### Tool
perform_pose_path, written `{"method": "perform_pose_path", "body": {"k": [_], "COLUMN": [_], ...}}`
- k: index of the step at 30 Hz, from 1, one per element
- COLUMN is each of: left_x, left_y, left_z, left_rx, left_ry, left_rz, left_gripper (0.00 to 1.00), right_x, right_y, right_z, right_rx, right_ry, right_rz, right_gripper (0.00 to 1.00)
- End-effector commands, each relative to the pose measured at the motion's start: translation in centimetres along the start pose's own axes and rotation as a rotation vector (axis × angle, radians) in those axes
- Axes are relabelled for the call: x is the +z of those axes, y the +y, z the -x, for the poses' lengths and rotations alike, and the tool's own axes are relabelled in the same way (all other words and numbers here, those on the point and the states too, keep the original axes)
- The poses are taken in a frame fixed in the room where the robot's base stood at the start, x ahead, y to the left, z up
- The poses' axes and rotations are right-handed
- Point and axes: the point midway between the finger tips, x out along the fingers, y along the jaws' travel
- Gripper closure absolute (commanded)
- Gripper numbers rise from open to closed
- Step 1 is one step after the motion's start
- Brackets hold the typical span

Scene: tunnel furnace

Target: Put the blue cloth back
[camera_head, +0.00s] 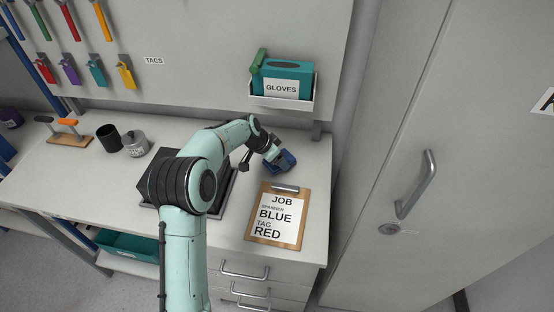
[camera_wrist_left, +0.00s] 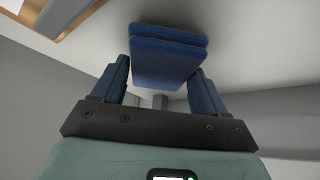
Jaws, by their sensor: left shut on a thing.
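The folded blue cloth (camera_head: 285,163) is at the right part of the white bench, behind the clipboard, at my left gripper (camera_head: 275,154). In the left wrist view the cloth (camera_wrist_left: 168,55) sits between the two dark blue fingers of my left gripper (camera_wrist_left: 162,82), which is shut on it. I cannot tell whether the cloth touches the bench top. My right gripper is not in view.
A clipboard (camera_head: 276,228) lies in front of the cloth. A GLOVES box (camera_head: 286,75) sits in a wall holder above. My arm partly covers a dark tray (camera_head: 218,207). A black cup (camera_head: 109,138) and a metal pot (camera_head: 135,145) stand left. A tall cabinet (camera_head: 440,160) borders the right.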

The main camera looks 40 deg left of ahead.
Motion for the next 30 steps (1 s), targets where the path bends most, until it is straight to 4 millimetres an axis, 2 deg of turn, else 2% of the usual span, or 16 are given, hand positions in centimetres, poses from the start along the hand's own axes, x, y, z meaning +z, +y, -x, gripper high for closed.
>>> {"method": "perform_pose_path", "body": {"k": [4, 16, 17, 18, 19, 30], "left_x": [0.5, 0.8, 0.8, 0.7, 0.7, 0.4], "left_y": [-0.2, -0.3, -0.3, -0.3, -0.3, -0.3], "left_z": [-1.4, -1.9, -1.9, -1.9, -1.9, -1.4], "left_rx": [0.0, -0.001, -0.001, -0.001, -0.001, -0.002], "left_ry": [0.001, 0.001, 0.001, 0.001, 0.002, 0.003], "left_rz": [0.0, 0.0, 0.0, 0.0, 0.0, 0.0], "left_gripper": [0.55, 0.55, 0.2, 0.07, 0.01, 0.01], "right_x": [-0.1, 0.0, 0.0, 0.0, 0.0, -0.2], "right_y": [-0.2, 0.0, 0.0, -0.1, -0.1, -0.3], "right_z": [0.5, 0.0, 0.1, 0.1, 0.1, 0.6], "right_rx": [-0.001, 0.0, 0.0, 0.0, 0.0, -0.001], "right_ry": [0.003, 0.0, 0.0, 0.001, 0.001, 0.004], "right_rz": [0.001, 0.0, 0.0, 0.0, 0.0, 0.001], "right_gripper": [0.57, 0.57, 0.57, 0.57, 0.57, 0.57]}}
